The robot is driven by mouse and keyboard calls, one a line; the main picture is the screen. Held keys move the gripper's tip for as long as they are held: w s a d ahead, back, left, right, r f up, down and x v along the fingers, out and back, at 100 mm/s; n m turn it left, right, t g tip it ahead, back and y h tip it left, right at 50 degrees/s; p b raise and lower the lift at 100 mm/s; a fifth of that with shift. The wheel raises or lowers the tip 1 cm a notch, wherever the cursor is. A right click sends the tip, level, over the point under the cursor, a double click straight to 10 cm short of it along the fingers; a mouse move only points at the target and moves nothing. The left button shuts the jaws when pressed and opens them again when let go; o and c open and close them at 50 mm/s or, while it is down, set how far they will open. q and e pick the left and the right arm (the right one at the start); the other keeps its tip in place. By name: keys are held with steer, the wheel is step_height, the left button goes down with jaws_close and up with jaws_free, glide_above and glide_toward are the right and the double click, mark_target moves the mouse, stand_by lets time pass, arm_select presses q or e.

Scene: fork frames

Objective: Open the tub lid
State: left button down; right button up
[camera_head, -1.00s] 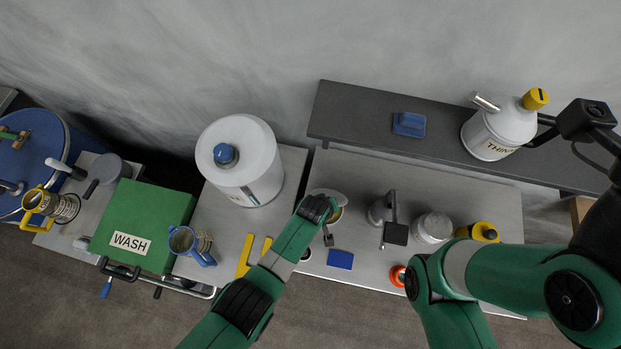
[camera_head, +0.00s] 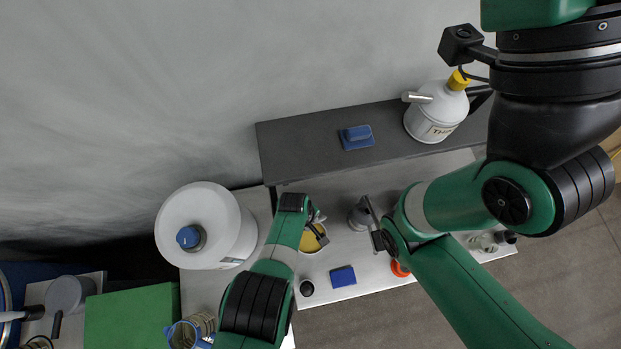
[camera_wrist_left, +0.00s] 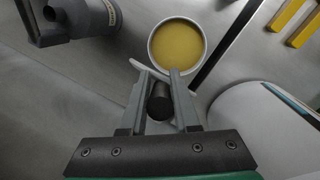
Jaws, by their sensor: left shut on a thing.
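The small round tub (camera_head: 313,240) stands on the table with its yellow contents showing. In the left wrist view the tub (camera_wrist_left: 177,43) is uncovered, just beyond my fingertips. My left gripper (camera_wrist_left: 160,76) is shut on a dark round knob (camera_wrist_left: 160,101). In the head view my left gripper (camera_head: 316,222) is over the tub's upper side, and the lid is mostly hidden there.
A large white container (camera_head: 212,225) with a blue cap stands left of my left arm. A blue block (camera_head: 342,276), a small black round thing (camera_head: 306,288) and an orange ring (camera_head: 399,269) lie near the front edge. A shelf behind holds a white jug (camera_head: 436,112).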

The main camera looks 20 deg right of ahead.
arm_select(q)
steer(key=shift+w, duration=0.2)
steer(key=c, duration=1.1)
jaws_free()
steer(key=shift+o, duration=1.4)
steer(key=shift+w+a+r, duration=0.1)
steer(key=shift+a, duration=0.05)
steer(key=shift+o, duration=0.8)
